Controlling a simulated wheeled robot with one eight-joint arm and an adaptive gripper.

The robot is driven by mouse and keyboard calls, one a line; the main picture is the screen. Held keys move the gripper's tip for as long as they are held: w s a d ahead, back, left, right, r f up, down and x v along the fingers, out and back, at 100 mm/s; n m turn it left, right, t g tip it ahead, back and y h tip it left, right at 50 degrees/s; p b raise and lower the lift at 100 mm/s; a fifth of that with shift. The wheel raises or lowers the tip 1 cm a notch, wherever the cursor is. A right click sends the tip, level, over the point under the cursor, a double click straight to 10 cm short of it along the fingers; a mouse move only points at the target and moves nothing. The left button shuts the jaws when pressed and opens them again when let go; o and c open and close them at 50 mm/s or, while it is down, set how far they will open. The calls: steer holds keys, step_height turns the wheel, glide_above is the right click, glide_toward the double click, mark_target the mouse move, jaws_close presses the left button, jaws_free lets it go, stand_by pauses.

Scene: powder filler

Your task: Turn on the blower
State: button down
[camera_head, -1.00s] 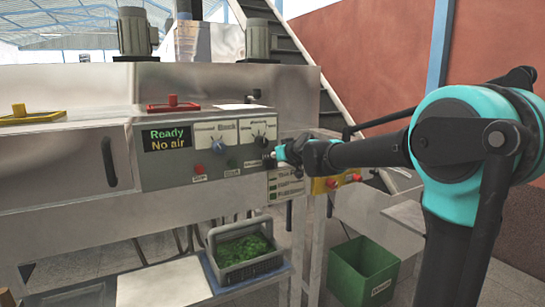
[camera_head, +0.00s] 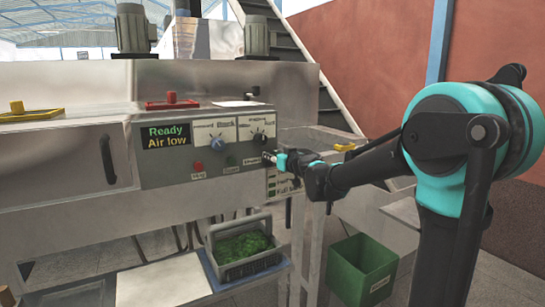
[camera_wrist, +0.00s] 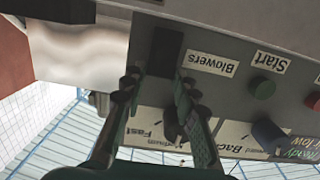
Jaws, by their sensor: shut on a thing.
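The control panel (camera_head: 205,150) is on the front of the machine, with a display (camera_head: 165,136) reading "Ready / Air low". The blower switch (camera_wrist: 165,48) is a dark block beside the "Blowers" label (camera_wrist: 211,62) in the upside-down wrist view. My gripper (camera_head: 272,158) is at the panel's lower right corner. In the wrist view its two fingers (camera_wrist: 158,75) are on either side of the switch and shut on it. In the head view the gripper hides the switch.
A green start button (camera_wrist: 262,88), a blue knob (camera_head: 218,146) and a black speed knob (camera_head: 259,137) sit close to the gripper. A grey basket of green pieces (camera_head: 243,248) stands below the panel. A green bin (camera_head: 362,270) is on the floor at right.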

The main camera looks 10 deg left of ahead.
steer(key=c, duration=1.2)
jaws_free()
steer(key=shift+o, duration=0.2)
steer(key=v, duration=1.2)
steer(key=s+d+f+m+g+h, duration=0.2)
steer(key=s+d+f+g+h, duration=0.1)
steer(key=s+d+f, duration=0.4)
steer(key=s+d+f+m+g+h, duration=0.2)
steer(key=s+d+f, duration=0.5)
steer(key=s+f, duration=0.4)
steer(key=s+d+f+m+g+h, duration=0.2)
steer(key=s+d+f, duration=0.6)
steer(key=f, duration=0.8)
steer(key=s+g+h, duration=0.1)
steer(key=g+h, duration=0.1)
steer(key=shift+s+m+g, duration=0.35)
steer(key=shift+m+g, duration=0.05)
